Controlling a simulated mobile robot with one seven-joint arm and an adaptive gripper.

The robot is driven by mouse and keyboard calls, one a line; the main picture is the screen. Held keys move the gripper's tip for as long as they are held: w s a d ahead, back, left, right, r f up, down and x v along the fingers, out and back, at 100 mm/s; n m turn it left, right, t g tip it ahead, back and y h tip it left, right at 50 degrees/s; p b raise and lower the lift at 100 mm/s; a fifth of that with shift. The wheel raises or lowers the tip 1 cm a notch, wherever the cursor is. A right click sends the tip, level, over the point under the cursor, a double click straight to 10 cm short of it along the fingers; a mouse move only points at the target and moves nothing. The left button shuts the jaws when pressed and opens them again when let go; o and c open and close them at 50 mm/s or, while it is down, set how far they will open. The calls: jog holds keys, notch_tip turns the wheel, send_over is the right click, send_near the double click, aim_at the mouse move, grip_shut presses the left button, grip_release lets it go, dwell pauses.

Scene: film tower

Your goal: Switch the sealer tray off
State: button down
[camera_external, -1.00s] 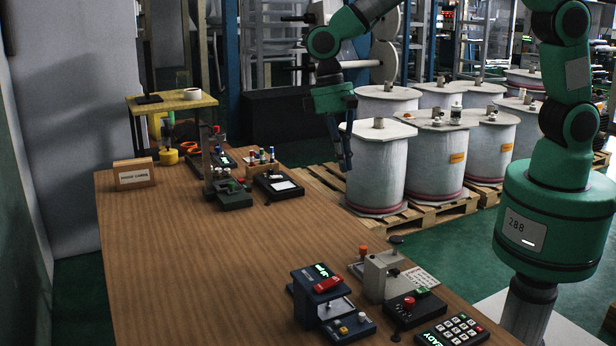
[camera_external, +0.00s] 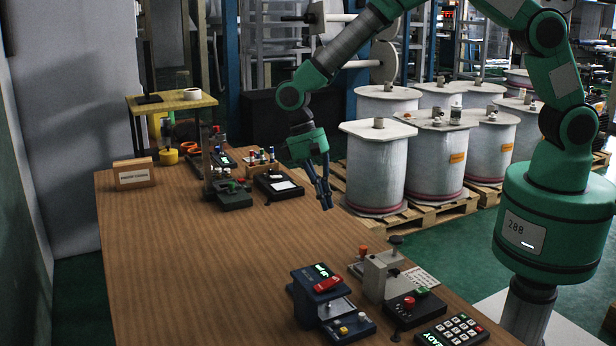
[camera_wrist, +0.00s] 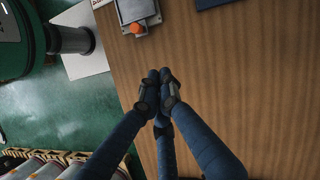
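No label naming a sealer tray is readable. A dark blue device (camera_external: 318,284) at the front of the table has a red switch (camera_external: 327,283), a lit green display and a low front part (camera_external: 348,328) with small buttons. Its edge shows at the top of the wrist view (camera_wrist: 212,3). Beside it stands a grey device (camera_external: 378,278) with an orange knob, also in the wrist view (camera_wrist: 137,12). My gripper (camera_external: 326,203) is above the table's right edge, behind and apart from these devices. In the wrist view its fingertips (camera_wrist: 160,77) are together, with nothing between them.
A black box with red and green buttons (camera_external: 415,306) and a keypad (camera_external: 450,332) sit at front right. At the back are a button stand (camera_external: 232,194), a panel (camera_external: 278,184) and a card holder (camera_external: 134,173). Drums (camera_external: 380,165) stand beyond the table. The table's middle (camera_external: 220,250) is clear.

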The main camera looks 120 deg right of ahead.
jog(key=b+x, duration=0.2)
jog(key=x, duration=0.8)
jog(key=shift+f, duration=0.15)
jog(key=a, duration=0.1)
jog(key=s+a+b, duration=0.1)
jog(key=shift+s+a, duration=0.15)
jog(key=shift+a, duration=0.25)
jog(key=shift+s+a, duration=0.25)
jog(key=shift+a, duration=0.2)
